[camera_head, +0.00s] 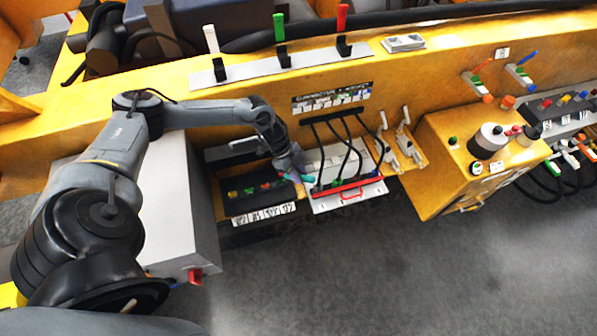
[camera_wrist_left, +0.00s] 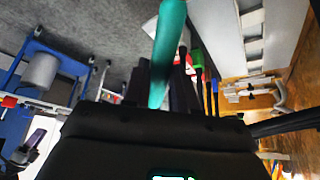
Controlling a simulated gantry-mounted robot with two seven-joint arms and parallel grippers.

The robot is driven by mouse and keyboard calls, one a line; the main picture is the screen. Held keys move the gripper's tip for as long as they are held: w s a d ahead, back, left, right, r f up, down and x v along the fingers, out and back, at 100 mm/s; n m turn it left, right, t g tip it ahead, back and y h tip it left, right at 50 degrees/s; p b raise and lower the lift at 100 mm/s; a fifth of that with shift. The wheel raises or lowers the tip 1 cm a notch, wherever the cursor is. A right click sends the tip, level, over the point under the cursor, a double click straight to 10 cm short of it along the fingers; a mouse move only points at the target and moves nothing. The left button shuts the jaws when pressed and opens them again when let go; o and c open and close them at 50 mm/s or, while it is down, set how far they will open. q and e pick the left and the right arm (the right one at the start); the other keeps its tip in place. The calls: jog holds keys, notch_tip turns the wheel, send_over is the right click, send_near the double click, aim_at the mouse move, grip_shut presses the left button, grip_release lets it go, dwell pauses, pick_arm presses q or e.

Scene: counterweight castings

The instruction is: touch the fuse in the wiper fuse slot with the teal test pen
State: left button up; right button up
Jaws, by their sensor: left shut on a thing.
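My left gripper (camera_head: 292,172) is shut on the teal test pen (camera_wrist_left: 168,45). In the left wrist view the pen sticks out from between the dark fingers toward the top edge. In the head view only a small teal bit of the pen (camera_head: 307,178) shows, at the fingers. The gripper is over the gap between a black fuse box (camera_head: 235,205) and a white panel. The box holds several coloured fuses (camera_head: 250,190) above a label strip (camera_head: 264,215). The labels are too small to read, so I cannot tell which slot is the wiper's. No contact of pen and fuse is visible.
The white panel (camera_head: 345,197) with black cables and a red handle adjoins the box on the right. Levers (camera_head: 400,145) and a yellow console (camera_head: 470,150) stand further right. A grey cabinet (camera_head: 180,215) is left. Coloured levers (camera_head: 280,40) stand behind on the ledge.

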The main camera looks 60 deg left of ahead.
pick_arm(q)
jog(key=shift+f+b, duration=0.75)
jog(key=shift+f, duration=0.7)
jog(key=shift+f, duration=0.4)
jog(key=shift+f+b, duration=0.15)
jog(key=shift+b, duration=0.2)
jog(key=shift+f, duration=0.15)
dwell(0.7)
dwell(0.5)
jog(key=shift+r+p, duration=2.8)
jog(key=shift+r, duration=0.3)
